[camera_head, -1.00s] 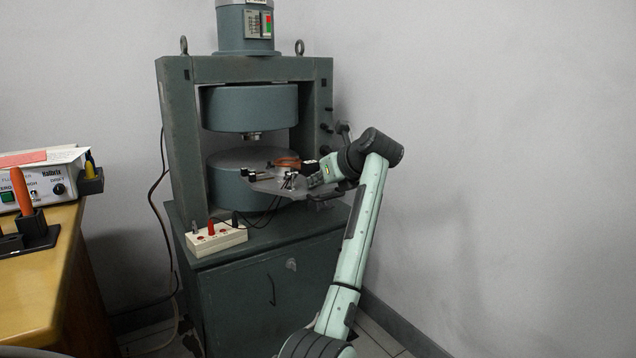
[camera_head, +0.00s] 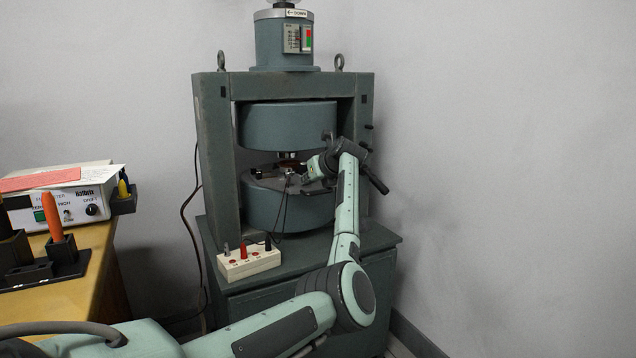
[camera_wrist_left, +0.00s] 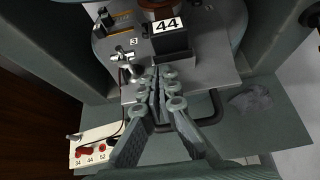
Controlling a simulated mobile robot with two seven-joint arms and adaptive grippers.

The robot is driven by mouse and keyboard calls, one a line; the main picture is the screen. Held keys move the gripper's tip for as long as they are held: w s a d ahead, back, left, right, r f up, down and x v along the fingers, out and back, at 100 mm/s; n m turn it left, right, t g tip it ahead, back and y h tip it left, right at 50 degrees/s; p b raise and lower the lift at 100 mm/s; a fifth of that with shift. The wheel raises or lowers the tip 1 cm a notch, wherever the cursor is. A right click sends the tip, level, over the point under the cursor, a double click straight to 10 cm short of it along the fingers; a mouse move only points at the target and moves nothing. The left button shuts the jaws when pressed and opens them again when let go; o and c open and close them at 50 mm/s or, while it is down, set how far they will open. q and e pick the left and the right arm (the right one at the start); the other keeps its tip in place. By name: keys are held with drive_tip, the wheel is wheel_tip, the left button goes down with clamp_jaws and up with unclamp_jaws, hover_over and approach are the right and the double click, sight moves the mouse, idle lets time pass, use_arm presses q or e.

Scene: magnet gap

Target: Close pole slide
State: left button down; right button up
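The pole slide is a grey plate (camera_wrist_left: 215,68) carrying a black block marked 44 (camera_wrist_left: 172,42) and a small metal clamp. In the head view it (camera_head: 268,180) lies mostly in the gap between the upper pole (camera_head: 285,125) and the lower pole (camera_head: 275,210). A dark bar handle (camera_wrist_left: 216,104) runs along its front edge, partly behind my fingers. My left gripper (camera_wrist_left: 160,82) is at the slide's front, its fingers together just before the block. Contact with the block is unclear, and nothing shows between the fingers. In the head view the left gripper (camera_head: 306,180) is small. My right gripper is out of view.
A white terminal box (camera_head: 248,262) with plugs and cables sits on the cabinet ledge front left. The magnet's frame posts (camera_head: 218,160) flank the gap. A wooden desk (camera_head: 85,285) with a meter stands at left. The right side by the wall is free.

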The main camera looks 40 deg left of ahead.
sight(303, 174)
use_arm(q)
drive_tip(key=shift+w+a, duration=0.25)
drive_tip(key=shift+a, duration=0.35)
drive_tip(key=shift+w+a, duration=0.2)
drive_tip(key=shift+a, duration=0.4)
drive_tip(key=shift+a+r, duration=0.15)
drive_tip(key=shift+r, duration=0.1)
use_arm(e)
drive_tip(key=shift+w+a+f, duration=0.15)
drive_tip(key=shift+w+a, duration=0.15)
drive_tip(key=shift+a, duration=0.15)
use_arm(q)
drive_tip(key=shift+a+r, duration=0.1)
